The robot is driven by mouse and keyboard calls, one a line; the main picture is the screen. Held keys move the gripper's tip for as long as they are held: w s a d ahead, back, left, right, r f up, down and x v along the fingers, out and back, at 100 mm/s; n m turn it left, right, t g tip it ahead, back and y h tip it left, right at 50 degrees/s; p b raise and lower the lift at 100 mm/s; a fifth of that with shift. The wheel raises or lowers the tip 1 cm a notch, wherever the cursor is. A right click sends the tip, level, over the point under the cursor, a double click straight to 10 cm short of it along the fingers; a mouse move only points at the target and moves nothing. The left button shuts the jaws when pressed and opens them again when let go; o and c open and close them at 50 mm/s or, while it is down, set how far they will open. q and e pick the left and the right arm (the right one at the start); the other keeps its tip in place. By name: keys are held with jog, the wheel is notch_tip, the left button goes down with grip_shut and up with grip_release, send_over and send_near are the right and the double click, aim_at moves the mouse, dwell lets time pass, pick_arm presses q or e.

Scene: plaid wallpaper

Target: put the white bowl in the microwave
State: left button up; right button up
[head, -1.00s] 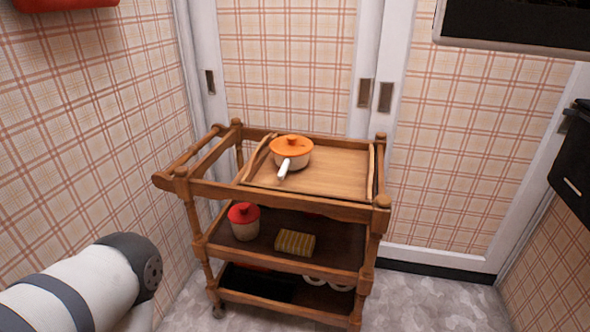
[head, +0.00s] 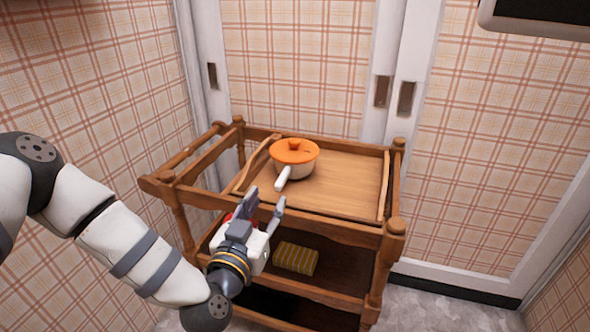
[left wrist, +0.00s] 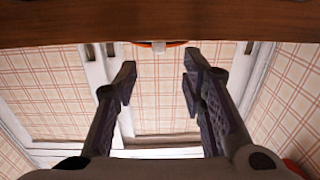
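A small pale pot with an orange lid and a white handle (head: 295,158) stands on the top tray of a wooden cart. Its handle points to the front left. I cannot make out a separate white bowl, and no microwave is clearly shown. My left gripper (head: 266,198) is open and empty at the cart's front edge, just short of the pot's handle. In the left wrist view the open fingers (left wrist: 159,66) are spread, with a bit of orange and white (left wrist: 158,46) showing between and beyond them under a brown wooden edge. My right gripper is out of view.
The wooden cart (head: 345,225) has raised rails and lower shelves. A yellow striped block (head: 295,258) lies on the middle shelf; a red-lidded jar there is mostly hidden by my gripper. A dark framed panel (head: 545,17) hangs at upper right. The tray's right half is clear.

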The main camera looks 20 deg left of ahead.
aim_at(288, 167)
pick_arm(q)
jog(key=w+b, duration=0.2)
jog(key=w, duration=0.9)
jog(key=shift+w+f, duration=0.1)
jog(key=shift+f, duration=0.05)
grip_shut()
